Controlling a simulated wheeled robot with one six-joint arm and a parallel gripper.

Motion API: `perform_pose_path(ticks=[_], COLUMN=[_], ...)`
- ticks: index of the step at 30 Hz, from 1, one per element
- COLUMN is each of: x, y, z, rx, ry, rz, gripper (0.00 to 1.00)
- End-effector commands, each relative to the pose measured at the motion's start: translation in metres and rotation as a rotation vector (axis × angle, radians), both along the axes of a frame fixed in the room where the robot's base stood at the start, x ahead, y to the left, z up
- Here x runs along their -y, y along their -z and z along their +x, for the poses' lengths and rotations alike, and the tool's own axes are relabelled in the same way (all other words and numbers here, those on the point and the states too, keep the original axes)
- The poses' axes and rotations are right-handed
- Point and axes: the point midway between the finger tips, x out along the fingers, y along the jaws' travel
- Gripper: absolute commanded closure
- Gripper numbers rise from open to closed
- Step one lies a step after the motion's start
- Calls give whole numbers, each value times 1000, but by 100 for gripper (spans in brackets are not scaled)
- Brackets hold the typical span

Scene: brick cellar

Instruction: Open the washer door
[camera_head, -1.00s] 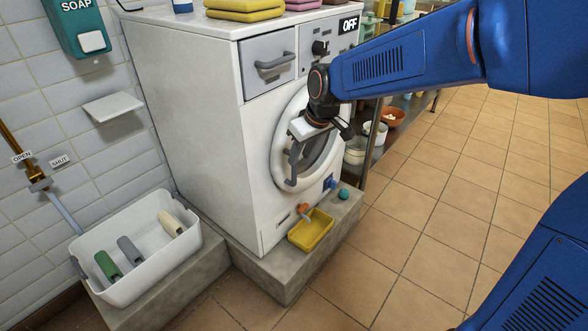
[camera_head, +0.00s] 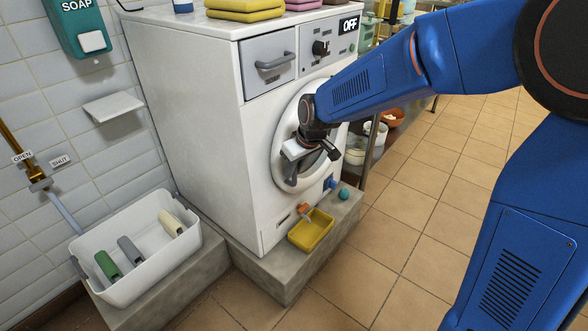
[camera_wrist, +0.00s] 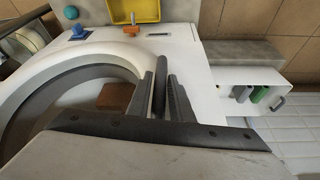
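The white washer (camera_head: 200,110) stands on a low concrete plinth. Its round door (camera_head: 282,125) has a pale ring and appears closed; it also shows in the wrist view (camera_wrist: 70,82). My gripper (camera_head: 318,150) is in front of the door and hides much of it. In the wrist view my gripper (camera_wrist: 163,95) has one finger on each side of a dark upright bar, the door handle (camera_wrist: 160,82). The fingers are apart, with a narrow gap visible on the right of the bar. Contact with the handle cannot be made out.
A yellow tray (camera_head: 311,230) sits on the plinth below the door, near an orange part (camera_head: 304,209) and a blue knob (camera_head: 330,183). A white tub (camera_head: 150,265) with several bottles stands at left. A shelf stands at right. The tiled floor (camera_head: 430,220) in front is open.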

Motion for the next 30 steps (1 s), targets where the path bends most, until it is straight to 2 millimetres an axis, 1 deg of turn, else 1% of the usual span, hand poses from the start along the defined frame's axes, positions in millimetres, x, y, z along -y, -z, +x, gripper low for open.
perform_pose_path(ticks=[1,2,11,16,20,23,30], x=[0,0,3,15,32,49,97], y=[0,0,0,-1,-1,-1,0], z=[0,0,-1,-8,-15,-23,-40], rx=[0,0,0,-1,-1,0,-1], ry=[0,0,-4,-32,-74,-115,-235], rz=[0,0,0,1,0,1,0], gripper=[94,100,100,100,100,100,100])
